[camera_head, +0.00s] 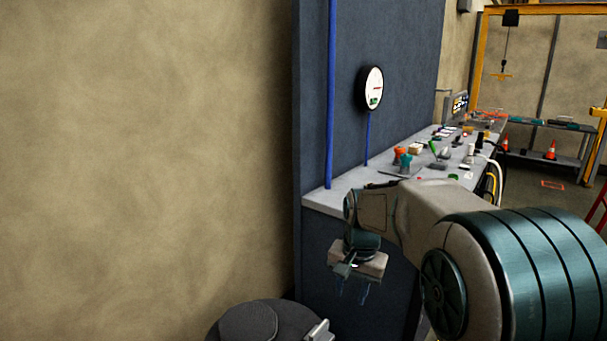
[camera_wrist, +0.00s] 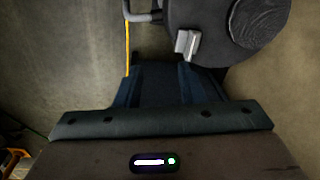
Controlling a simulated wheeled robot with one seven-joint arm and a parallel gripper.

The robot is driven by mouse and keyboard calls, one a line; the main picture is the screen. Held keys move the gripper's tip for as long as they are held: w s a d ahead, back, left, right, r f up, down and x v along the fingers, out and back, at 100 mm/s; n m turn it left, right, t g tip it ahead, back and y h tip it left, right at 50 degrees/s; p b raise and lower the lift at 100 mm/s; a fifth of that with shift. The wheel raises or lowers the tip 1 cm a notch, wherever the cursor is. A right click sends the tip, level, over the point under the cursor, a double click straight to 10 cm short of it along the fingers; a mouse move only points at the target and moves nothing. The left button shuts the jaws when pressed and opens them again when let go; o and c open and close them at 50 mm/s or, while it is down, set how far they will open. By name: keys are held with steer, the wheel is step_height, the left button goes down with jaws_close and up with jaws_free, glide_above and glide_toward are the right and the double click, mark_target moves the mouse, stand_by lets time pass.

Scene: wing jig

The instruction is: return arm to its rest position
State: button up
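My arm reaches in from the right side of the head view and bends down at the wrist. My gripper (camera_head: 352,290) points downward in front of the dark blue panel below the grey bench (camera_head: 345,193). Its two blue fingers show apart, with nothing visible held between them. In the wrist view, the gripper (camera_wrist: 158,90) shows its two dark blue fingers spread, over a dark area. The finger tips are hard to make out there.
The bench carries an orange-and-teal item (camera_head: 402,160) and several small tools. A round gauge (camera_head: 373,88) and a blue pipe (camera_head: 331,95) are on the blue wall. A beige wall (camera_head: 150,150) fills the left. Orange cones (camera_head: 551,150) stand far right.

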steer(key=s+d+r+n+t+p, duration=0.1)
steer(key=s+d+r+n+p, duration=0.1)
steer(key=s, duration=0.9)
steer(key=s+d+r+n+p, duration=0.2)
steer(key=s+r+p, duration=0.1)
steer(key=s, duration=0.7)
steer(key=shift+s+d+n+t+h, duration=0.3)
steer(key=shift+s+n+t, duration=0.05)
steer(key=shift+n+t, duration=0.05)
